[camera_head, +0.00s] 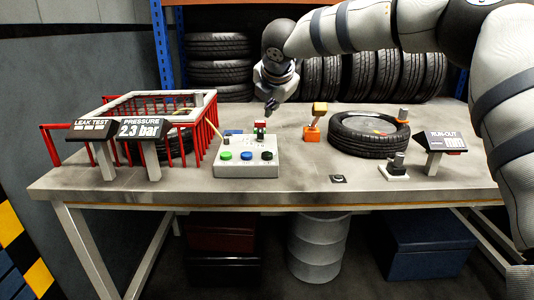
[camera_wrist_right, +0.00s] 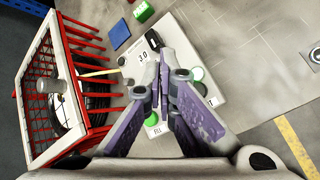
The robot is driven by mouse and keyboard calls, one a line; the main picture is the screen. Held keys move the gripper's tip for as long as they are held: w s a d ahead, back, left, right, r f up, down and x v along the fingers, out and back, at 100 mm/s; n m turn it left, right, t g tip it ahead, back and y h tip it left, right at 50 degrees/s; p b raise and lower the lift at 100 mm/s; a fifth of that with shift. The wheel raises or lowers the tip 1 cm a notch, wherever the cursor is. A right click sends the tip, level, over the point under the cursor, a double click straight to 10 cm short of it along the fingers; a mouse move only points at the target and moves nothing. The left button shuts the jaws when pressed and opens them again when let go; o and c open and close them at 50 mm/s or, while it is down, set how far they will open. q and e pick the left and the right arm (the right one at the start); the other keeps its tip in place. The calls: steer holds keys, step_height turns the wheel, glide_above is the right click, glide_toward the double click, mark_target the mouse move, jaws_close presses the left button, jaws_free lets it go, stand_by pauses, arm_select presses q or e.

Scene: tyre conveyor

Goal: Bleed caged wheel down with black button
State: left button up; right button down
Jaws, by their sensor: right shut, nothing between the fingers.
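The caged wheel (camera_head: 178,143) lies inside a red-barred cage (camera_head: 207,128) at the left; the cage also shows in the wrist view (camera_wrist_right: 30,105). The pale control box (camera_head: 247,171) has a green, a blue and a black button (camera_head: 267,155) along its front. The pressure display (camera_head: 140,130) reads 2.3 bar. My right gripper (camera_head: 270,110) is shut and empty, behind and above the box. In the wrist view its closed fingers (camera_wrist_right: 164,62) cover part of the box, with the green button (camera_wrist_right: 152,119) showing below them. My left gripper is out of view.
A second tyre (camera_head: 369,137) lies flat on the right of the table. An orange tool (camera_head: 315,120), a run-out display (camera_head: 444,142) and a small gauge stand (camera_head: 395,168) are near it. The leak test display (camera_head: 91,130) stands before the cage. The table's front centre is mostly clear.

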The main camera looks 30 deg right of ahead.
glide_above(271, 154)
step_height(271, 154, down, 7)
steer(key=shift+w+f+b, duration=0.1)
steer(key=shift+b, duration=0.35)
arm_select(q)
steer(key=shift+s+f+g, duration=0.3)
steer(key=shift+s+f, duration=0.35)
arm_select(e)
steer(key=shift+f, duration=0.75)
steer(key=shift+f, duration=0.45)
steer(key=shift+f, duration=0.65)
stand_by(1.5)
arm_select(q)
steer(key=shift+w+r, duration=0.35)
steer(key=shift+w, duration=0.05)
arm_select(e)
steer(key=shift+r, duration=1.1)
